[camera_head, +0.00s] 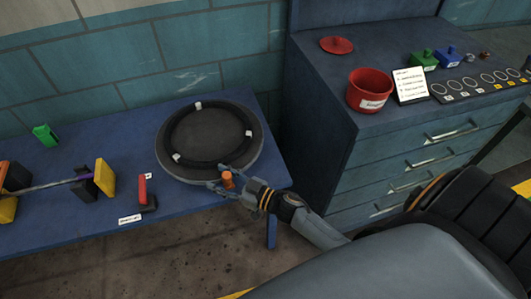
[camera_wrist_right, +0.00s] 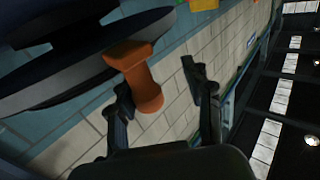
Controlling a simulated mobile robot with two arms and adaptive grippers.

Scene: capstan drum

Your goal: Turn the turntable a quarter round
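The turntable (camera_head: 208,137) is a dark round disc with a raised black ring and several small white blocks on it. It lies on the blue bench in the head view, and its rim shows in the right wrist view (camera_wrist_right: 70,75). An orange knob (camera_head: 228,180) stands at its near edge. In the right wrist view the orange knob (camera_wrist_right: 142,80) reaches between the fingers, closer to the left one. My right gripper (camera_head: 222,182) is open around the knob, with a clear gap to the other finger (camera_wrist_right: 200,85). My left gripper is not in view.
A red-handled lever (camera_head: 143,190) and a yellow block (camera_head: 104,177) with a rod stand left on the bench (camera_head: 190,205). A green block (camera_head: 46,135) lies behind. A blue drawer cabinet (camera_head: 340,150) with a red pot (camera_head: 369,90) rises to the right. A tiled wall is behind.

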